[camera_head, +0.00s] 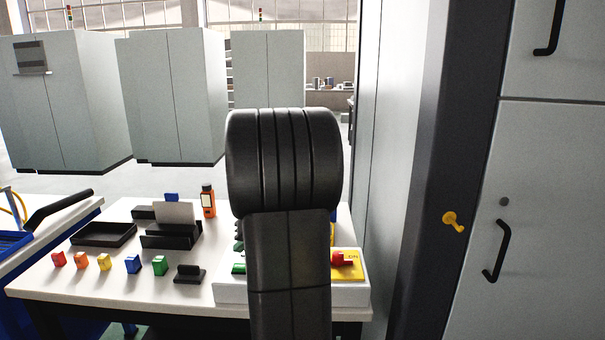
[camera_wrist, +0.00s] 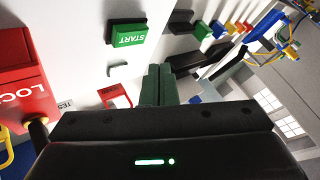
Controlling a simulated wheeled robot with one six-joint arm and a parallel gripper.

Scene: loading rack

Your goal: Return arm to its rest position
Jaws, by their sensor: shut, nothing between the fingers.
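My gripper (camera_wrist: 158,88) shows in the wrist view as two dark green fingers, side by side and shut with nothing between them. It points over the white panel, with the green START button (camera_wrist: 128,34) up and to the left of the fingertips, apart from them. A red block with white letters (camera_wrist: 22,85) stands at the left edge of that view. In the head view my black arm rises in front of the control box (camera_head: 232,291) and hides its middle; I cannot make out the gripper there. A red knob on a yellow plate (camera_head: 342,258) shows right of the arm.
The white table (camera_head: 110,308) holds a black tray (camera_head: 104,234), a black holder (camera_head: 171,238), several coloured blocks and an orange device (camera_head: 208,201). A tall cabinet with a yellow key-like handle (camera_head: 454,221) stands close on the right. Grey cabinets stand behind.

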